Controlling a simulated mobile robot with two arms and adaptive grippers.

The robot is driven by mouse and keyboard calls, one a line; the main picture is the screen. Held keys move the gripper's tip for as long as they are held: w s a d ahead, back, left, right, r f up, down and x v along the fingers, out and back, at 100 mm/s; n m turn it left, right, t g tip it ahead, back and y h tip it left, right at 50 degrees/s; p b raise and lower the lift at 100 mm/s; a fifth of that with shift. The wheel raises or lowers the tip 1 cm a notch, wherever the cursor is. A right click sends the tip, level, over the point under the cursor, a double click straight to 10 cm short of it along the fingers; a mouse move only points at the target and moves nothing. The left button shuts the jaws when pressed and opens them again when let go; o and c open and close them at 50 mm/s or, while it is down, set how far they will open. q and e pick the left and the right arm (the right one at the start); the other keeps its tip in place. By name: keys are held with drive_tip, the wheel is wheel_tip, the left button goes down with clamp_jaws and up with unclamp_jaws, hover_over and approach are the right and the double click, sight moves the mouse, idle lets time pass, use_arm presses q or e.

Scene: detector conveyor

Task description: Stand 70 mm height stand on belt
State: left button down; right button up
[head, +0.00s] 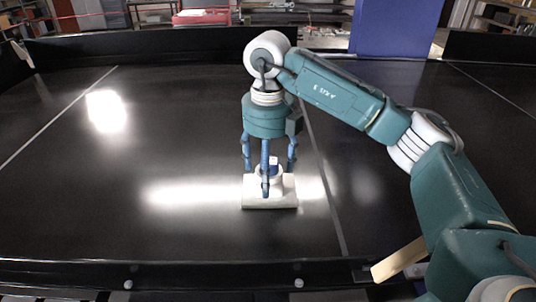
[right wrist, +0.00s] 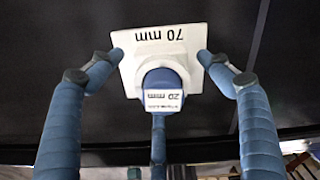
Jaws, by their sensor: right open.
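The white 70 mm height stand (head: 283,200) rests base down on the black belt (head: 190,150), near the middle of the head view. In the right wrist view the stand (right wrist: 190,72) shows its "70 mm" label. The gripper (right wrist: 160,62) is open; contact with the stand cannot be told. My left gripper is not in view.
A dark rail (head: 180,268) borders the belt's near side, and a black wall (head: 150,42) stands along the far side. A blue panel (head: 395,28) rises behind the belt. A pale wooden piece (head: 398,260) lies at the near right. The belt left of the stand is clear.

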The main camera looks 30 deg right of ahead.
wheel_tip(320, 180, up, 12)
drive_tip(key=shift+f, duration=0.2)
idle(0.7)
